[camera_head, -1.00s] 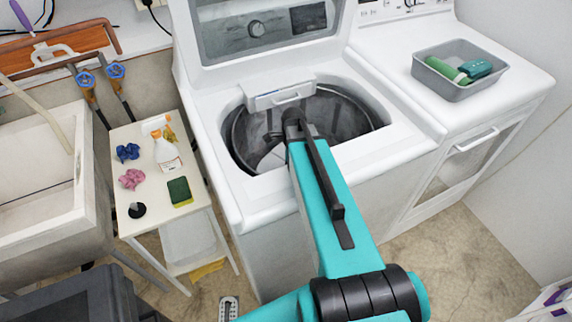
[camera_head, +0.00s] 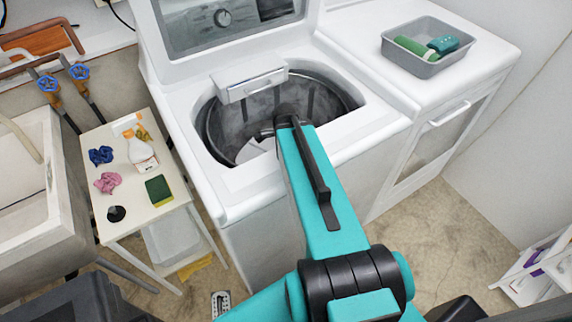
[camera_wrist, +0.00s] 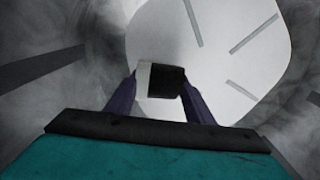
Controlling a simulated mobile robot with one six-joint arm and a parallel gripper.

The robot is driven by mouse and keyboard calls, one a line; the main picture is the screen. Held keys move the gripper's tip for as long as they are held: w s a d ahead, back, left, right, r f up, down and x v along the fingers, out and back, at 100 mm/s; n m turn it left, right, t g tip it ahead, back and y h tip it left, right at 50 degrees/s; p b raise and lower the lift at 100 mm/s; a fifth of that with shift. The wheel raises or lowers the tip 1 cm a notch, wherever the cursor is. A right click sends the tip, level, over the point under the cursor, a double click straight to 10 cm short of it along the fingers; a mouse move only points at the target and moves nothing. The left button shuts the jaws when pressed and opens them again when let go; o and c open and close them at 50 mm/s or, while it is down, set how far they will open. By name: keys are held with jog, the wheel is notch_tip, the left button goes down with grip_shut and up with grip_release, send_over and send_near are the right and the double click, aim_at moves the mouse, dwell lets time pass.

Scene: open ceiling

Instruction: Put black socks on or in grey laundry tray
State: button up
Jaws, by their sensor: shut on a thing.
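My gripper (camera_wrist: 161,84) is inside the washing machine drum, its two dark purple fingers shut on a small blocky thing. This thing, apparently the black socks (camera_wrist: 167,82), has a dark face and a pale grey left side. In the head view my arm reaches down into the drum, and the gripper and held thing cannot be made out there. The grey laundry tray (camera_head: 430,70) stands on the white machine at the right, holding a green roll (camera_head: 415,47) and a teal item (camera_head: 443,44).
The open top-loading washer (camera_head: 378,128) surrounds my arm with its rim and raised lid (camera_head: 230,30). A pale disc (camera_wrist: 215,60) lies beyond the fingers in the drum. A small white table (camera_head: 143,190) holds a spray bottle, sponge and cloths.

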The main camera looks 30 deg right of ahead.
dwell(0.3)
jog(key=w+a+r+n+p, duration=0.3)
jog(key=w+a+r+n, duration=0.2)
jog(key=r, duration=0.6)
jog(key=w+a+r+n+p, duration=0.3)
jog(key=w+a+r+n, duration=0.2)
jog(key=r, duration=0.6)
jog(key=w+a+r+n+p, duration=0.3)
jog(key=w+a+r+n, duration=0.2)
jog(key=r, duration=0.6)
jog(key=a+n, duration=0.2)
jog(key=a, duration=0.1)
jog(key=shift+w+a+n, duration=0.2)
jog(key=shift+a+n, duration=0.2)
jog(key=shift+s, duration=0.15)
